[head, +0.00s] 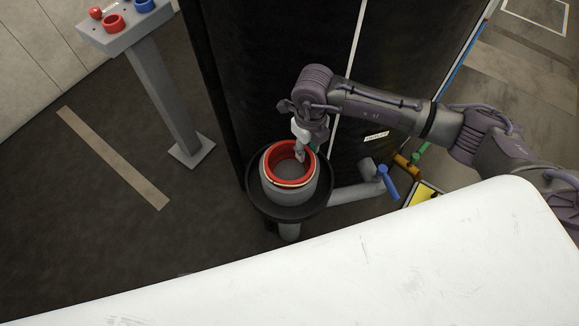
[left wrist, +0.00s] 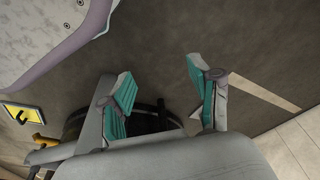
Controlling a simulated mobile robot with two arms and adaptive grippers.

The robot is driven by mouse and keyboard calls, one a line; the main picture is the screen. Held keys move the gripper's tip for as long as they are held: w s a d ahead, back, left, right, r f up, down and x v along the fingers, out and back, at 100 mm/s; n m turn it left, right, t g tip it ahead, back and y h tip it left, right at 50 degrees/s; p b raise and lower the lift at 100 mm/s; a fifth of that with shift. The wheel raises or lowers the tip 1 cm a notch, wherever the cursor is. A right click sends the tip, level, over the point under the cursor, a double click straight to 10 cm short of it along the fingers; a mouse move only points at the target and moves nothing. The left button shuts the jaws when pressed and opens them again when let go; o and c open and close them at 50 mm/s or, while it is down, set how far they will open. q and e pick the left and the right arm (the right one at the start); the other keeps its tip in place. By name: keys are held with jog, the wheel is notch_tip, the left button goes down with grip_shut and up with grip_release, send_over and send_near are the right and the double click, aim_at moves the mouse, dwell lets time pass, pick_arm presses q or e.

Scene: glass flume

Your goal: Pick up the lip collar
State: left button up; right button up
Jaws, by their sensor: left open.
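A red ring, which looks like the lip collar (head: 273,162), sits at the mouth of a round grey vessel (head: 289,193) with a thin pale band below the red. The vessel stands in a round black tray (head: 262,203). My right gripper (head: 300,155) reaches down at the ring's far right side. It is small and partly hidden by its own wrist, so I cannot tell whether its fingers touch or hold the ring. My left gripper (left wrist: 160,92) shows in the left wrist view with teal-padded fingers spread apart and nothing between them.
A tall black cabinet (head: 290,60) stands behind the tray. A grey pipe with a blue-handled valve (head: 388,182) runs to the right. A grey stand (head: 160,95) with red and blue cups is at left. A yellow sign (head: 422,195) lies right.

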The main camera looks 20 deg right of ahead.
grip_shut()
jog(key=shift+r, duration=0.1)
